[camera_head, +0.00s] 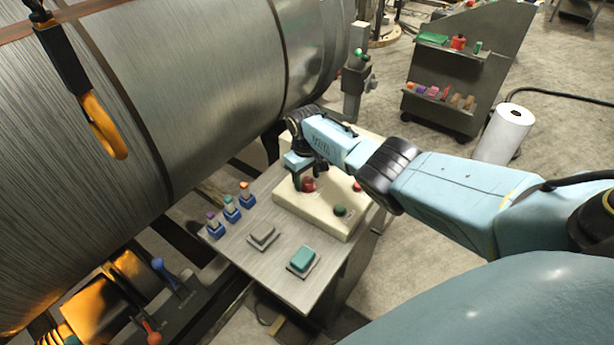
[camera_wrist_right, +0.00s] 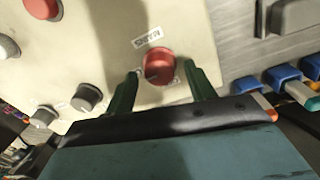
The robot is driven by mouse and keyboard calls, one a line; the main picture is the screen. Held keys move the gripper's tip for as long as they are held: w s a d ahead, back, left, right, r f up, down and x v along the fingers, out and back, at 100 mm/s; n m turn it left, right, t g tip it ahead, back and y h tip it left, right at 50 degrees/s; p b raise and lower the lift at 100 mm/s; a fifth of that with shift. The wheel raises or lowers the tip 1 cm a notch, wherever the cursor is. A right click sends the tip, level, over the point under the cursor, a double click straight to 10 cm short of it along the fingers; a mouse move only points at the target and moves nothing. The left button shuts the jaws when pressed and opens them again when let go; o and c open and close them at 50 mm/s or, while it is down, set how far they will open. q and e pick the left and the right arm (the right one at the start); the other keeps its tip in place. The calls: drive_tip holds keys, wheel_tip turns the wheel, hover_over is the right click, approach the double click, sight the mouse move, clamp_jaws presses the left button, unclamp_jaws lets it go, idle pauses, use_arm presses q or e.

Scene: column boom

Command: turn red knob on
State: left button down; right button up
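The red knob (camera_head: 309,184) sits on a cream control box on the table. In the right wrist view the red knob (camera_wrist_right: 159,66) lies between and just beyond the fingertips, with a printed label beside it. My right gripper (camera_head: 308,178) is over the box, at the knob. In the wrist view its two dark green fingers (camera_wrist_right: 160,80) are apart, one on each side of the knob; I cannot tell whether they touch it. My left gripper is not in view.
The cream box (camera_head: 335,223) also carries a green button (camera_head: 340,211) and another red one (camera_head: 358,186). Grey (camera_head: 263,235) and teal (camera_head: 303,259) switches and several small coloured toggles (camera_head: 231,207) sit nearby. A large metal cylinder (camera_head: 190,80) fills the left. Grey knobs (camera_wrist_right: 87,97) show on the box.

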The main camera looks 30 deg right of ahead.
sight(306, 181)
drive_tip(key=shift+r, duration=0.5)
wheel_tip(306, 181, up, 12)
drive_tip(key=p, duration=0.2)
drive_tip(key=shift+a+r, duration=0.2)
drive_tip(key=shift+a, duration=0.05)
drive_tip(key=shift+s+f, duration=0.1)
